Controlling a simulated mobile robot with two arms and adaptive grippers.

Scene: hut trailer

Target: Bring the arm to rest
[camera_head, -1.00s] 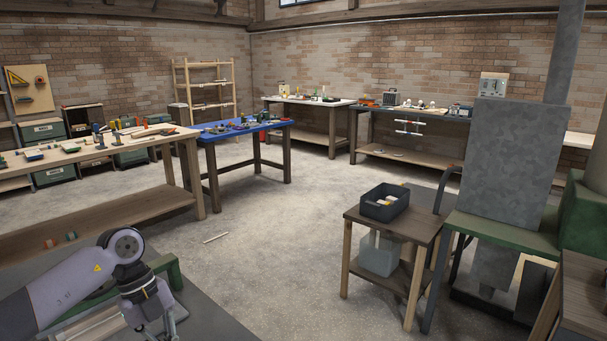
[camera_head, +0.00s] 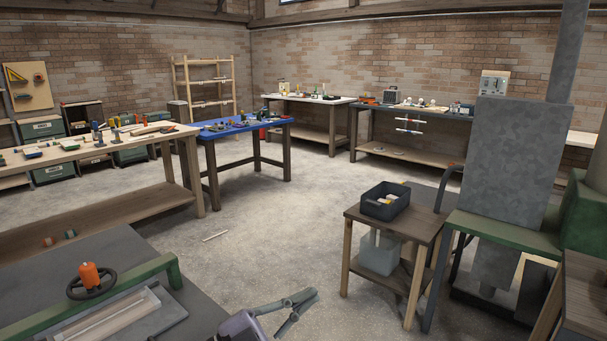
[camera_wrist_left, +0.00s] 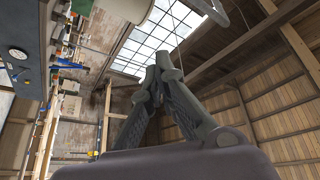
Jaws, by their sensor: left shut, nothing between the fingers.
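My left gripper (camera_head: 306,299) shows at the bottom middle of the head view, with its fingers pointing right over the open floor. It is shut and empty. The left wrist view shows the same gripper (camera_wrist_left: 157,75) with its fingers together at the tips, nothing between them, against the skylight and roof. Most of my left arm is below the head view's edge. My right gripper is in neither view.
A grey bench top with a green rail (camera_head: 105,298) and an orange-topped handwheel (camera_head: 91,280) is at lower left. A small wooden cart (camera_head: 408,232) holding a dark bin (camera_head: 385,208) stands right of the gripper. The concrete floor (camera_head: 290,215) between is mostly clear.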

